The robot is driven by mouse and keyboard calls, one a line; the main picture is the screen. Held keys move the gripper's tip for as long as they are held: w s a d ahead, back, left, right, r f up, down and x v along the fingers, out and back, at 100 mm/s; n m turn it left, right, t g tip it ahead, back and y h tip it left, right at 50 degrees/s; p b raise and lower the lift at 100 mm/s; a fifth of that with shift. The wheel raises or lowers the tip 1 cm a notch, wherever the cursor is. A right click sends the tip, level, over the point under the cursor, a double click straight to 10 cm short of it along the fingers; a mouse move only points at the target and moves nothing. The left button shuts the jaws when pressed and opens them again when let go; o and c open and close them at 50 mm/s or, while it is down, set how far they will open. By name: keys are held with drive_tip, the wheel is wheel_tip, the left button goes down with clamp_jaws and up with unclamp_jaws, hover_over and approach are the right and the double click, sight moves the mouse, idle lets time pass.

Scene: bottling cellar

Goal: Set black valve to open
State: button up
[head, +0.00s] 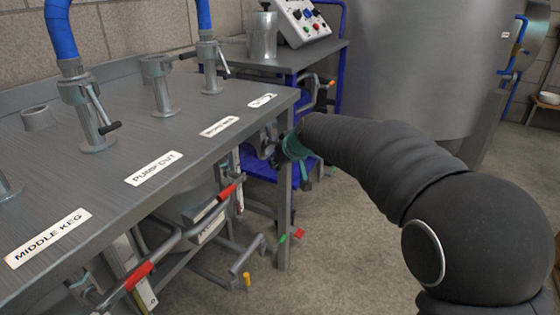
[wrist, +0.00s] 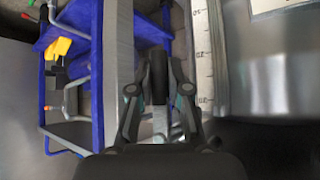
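The black valve handle (wrist: 158,75) shows in the wrist view as an upright black grip, with a pale metal lever below it. My gripper (wrist: 159,66) has its two fingers drawn in on either side of this grip, and looks shut on it. In the head view my gripper (head: 296,150) is at the front right corner of the grey table, mostly hidden by my dark arm. The black handle is hidden there, and I cannot tell the valve's setting.
The grey metal table (head: 190,110) carries pipe fittings and white labels. Red-handled levers (head: 228,191) stick out below its front edge. A blue-framed cart (head: 340,30) and a large steel tank (head: 420,65) stand behind. Floor (head: 340,250) is clear in front.

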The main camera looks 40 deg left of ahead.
drive_tip(key=o, duration=0.4)
drive_tip(key=shift+o, duration=0.2)
drive_tip(key=shift+r, duration=0.1)
drive_tip(key=v, duration=1.2)
drive_tip(key=shift+s, duration=0.1)
